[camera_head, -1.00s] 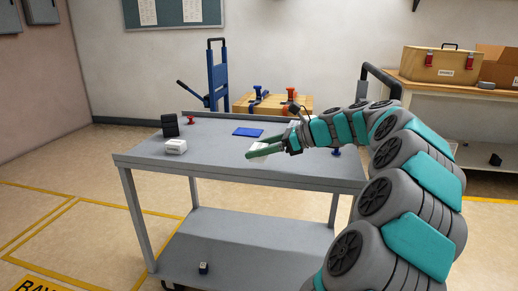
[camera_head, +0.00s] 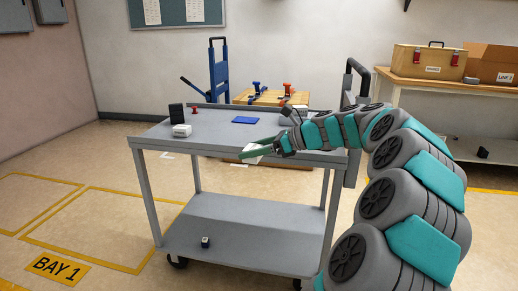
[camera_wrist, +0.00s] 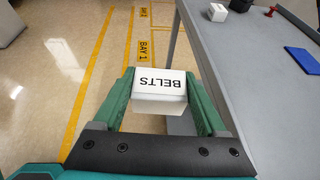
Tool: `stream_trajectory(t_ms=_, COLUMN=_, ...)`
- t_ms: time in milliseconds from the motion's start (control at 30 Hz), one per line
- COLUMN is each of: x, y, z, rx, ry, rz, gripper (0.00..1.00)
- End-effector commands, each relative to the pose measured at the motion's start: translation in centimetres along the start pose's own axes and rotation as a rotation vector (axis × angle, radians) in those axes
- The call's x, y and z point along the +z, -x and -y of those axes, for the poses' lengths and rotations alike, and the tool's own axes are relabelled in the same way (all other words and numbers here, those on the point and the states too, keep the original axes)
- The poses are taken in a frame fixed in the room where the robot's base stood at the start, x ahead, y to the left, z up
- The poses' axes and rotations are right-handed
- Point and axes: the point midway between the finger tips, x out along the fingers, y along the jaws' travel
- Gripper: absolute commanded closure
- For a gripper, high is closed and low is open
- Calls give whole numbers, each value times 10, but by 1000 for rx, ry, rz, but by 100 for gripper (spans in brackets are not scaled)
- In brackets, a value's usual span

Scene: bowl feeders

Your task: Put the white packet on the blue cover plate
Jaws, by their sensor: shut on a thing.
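My gripper (camera_head: 258,150) is shut on a white packet (camera_wrist: 160,88) with the word BELTS on it. In the wrist view a green finger presses each side of the packet, and floor shows beyond it. In the head view the packet (camera_head: 252,150) is by the cart's front edge. The blue cover plate (camera_head: 245,120) lies flat on the grey cart top, farther back, with nothing on it. It also shows at the right of the wrist view (camera_wrist: 303,60).
A white box (camera_head: 181,131), a black block (camera_head: 176,114) and a red knob-like part (camera_head: 195,110) stand at the left of the cart top (camera_head: 215,133). A raised rim runs along the cart's back. The cart top between the white box and the plate is clear.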

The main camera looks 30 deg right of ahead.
Motion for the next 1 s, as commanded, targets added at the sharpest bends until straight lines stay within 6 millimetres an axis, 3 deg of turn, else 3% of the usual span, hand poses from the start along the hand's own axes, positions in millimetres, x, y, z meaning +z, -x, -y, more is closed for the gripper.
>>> stream_trajectory(t_ms=267, x=3, y=-34, z=-4, rx=-72, ry=-30, rz=-1, gripper=88)
stream_trajectory(t_ms=433, x=4, y=-68, z=-6, rx=-147, ry=-63, rz=-2, gripper=88)
stream_trajectory(t_ms=800, x=12, y=-179, z=-10, rx=-395, ry=-165, rz=2, gripper=88)
stream_trajectory(t_ms=1000, x=14, y=-221, z=-10, rx=-499, ry=-209, rz=1, gripper=88)
